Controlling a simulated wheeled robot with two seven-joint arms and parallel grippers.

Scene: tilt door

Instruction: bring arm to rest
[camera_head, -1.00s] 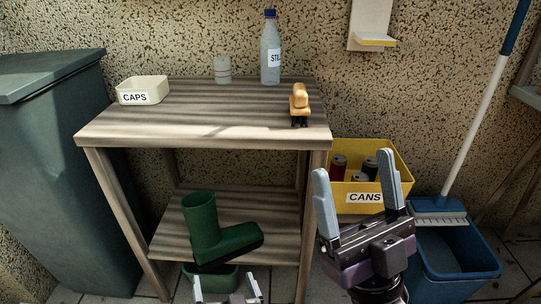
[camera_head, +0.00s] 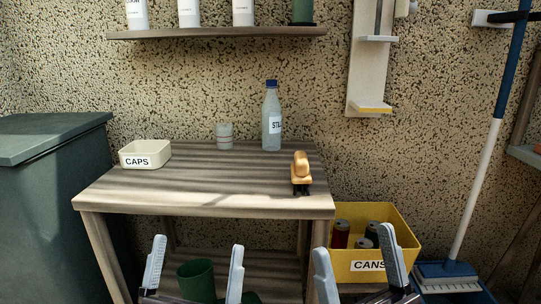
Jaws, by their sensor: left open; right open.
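My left gripper (camera_head: 194,268) is at the bottom of the head view, in front of the wooden table. Its two grey fingers stand upright, wide apart and empty. My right gripper (camera_head: 354,268) is at the bottom, right of the left one, in front of the table's right leg and the yellow bin. Its fingers are also apart with nothing between them. Both arms are mostly cut off below the frame.
The wooden table (camera_head: 110,190) bears a CAPS box (camera_head: 146,155), a glass (camera_head: 225,137), a STILL bottle (camera_head: 271,120) and a tan-orange object (camera_head: 301,168). A green boot (camera_head: 196,277) is below. A CANS bin (camera_head: 390,222), mop (camera_head: 476,188) and grey bin (camera_head: 45,190) flank it. A shelf (camera_head: 200,34) hangs above.

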